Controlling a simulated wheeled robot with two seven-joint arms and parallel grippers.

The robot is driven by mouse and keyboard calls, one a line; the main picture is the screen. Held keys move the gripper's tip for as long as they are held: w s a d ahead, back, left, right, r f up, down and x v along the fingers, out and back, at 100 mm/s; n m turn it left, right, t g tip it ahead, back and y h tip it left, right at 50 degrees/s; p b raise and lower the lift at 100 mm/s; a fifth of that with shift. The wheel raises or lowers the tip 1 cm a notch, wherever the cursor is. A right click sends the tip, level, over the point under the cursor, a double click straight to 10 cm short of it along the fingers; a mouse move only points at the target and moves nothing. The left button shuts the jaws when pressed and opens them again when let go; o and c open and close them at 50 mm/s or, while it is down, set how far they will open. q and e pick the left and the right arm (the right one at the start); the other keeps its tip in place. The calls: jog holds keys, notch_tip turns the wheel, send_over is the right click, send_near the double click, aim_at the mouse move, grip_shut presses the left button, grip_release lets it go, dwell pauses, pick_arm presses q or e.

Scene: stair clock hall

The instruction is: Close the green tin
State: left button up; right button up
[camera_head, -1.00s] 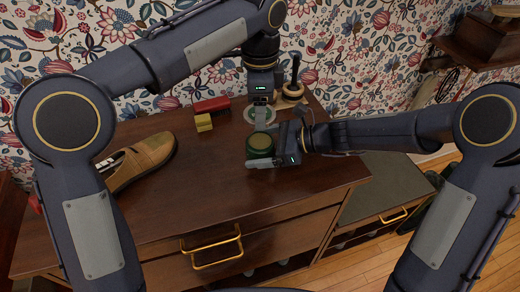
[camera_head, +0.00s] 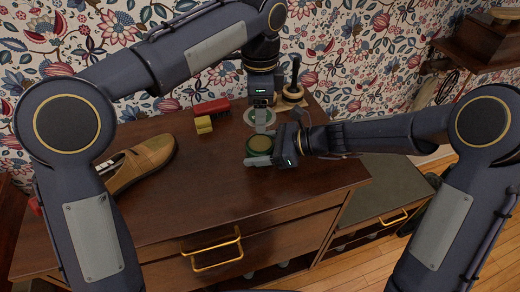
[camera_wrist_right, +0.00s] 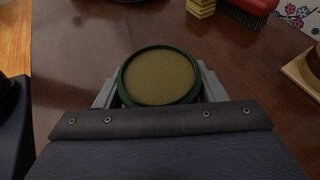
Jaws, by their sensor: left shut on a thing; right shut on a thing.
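The green tin (camera_head: 259,145) stands on the dark wooden top, open side up, with a tan fill inside its dark green rim. It also shows in the right wrist view (camera_wrist_right: 160,77). My right gripper (camera_head: 262,158) is shut on the tin, its grey fingers on either side of it. Behind the tin is a round green disc with a pale rim, which looks like the lid (camera_head: 250,117). My left gripper (camera_head: 262,124) points down and is shut on this lid. Its fingers partly hide the lid, and I cannot tell whether the lid touches the wood.
A tan shoe (camera_head: 146,163) lies to the left. A red brush (camera_head: 212,106) and a yellow block (camera_head: 204,124) sit behind. A dark-handled tool on a wooden base (camera_head: 293,92) stands at the back right. The front of the top is clear.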

pick_arm(q)
send_over(260, 143)
jog(key=shift+f, duration=2.5)
jog(key=shift+f, duration=0.85)
jog(key=shift+f, duration=0.6)
pick_arm(e)
grip_shut()
pick_arm(q)
jog(key=m, duration=0.3)
jog(key=o, duration=1)
jog(key=shift+c, duration=0.2)
